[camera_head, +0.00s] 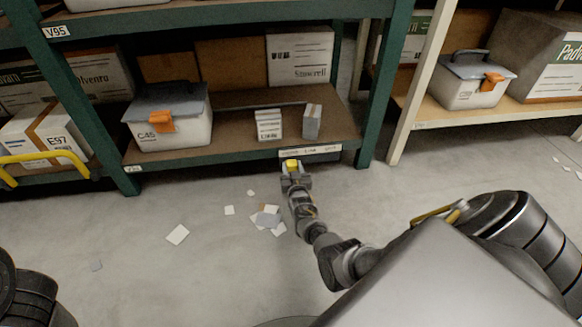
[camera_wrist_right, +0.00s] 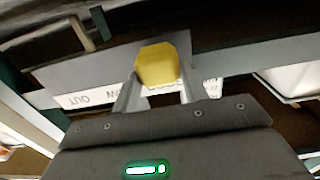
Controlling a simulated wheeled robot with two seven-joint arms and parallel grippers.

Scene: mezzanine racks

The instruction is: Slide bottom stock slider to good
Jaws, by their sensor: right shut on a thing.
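The slider's yellow knob (camera_head: 292,164) is at the front edge of the green rack's lower shelf, near the left part of a grey label plate (camera_head: 325,149). My right gripper (camera_head: 292,172) is shut on this knob. In the right wrist view the yellow knob (camera_wrist_right: 157,64) sits between the two fingers, in front of the plate (camera_wrist_right: 75,75). The white strip there shows upside-down lettering; "OUT" is readable on the left. The fingers and knob hide part of the lettering, so the word GOOD cannot be made out. My left gripper is out of view.
The shelf above the slider holds a grey-lidded bin C45 (camera_head: 170,130), small white boxes (camera_head: 268,125) and a cardboard box (camera_head: 231,65). A green post (camera_head: 384,90) stands to the right. Scraps of paper (camera_head: 177,235) lie on otherwise open floor.

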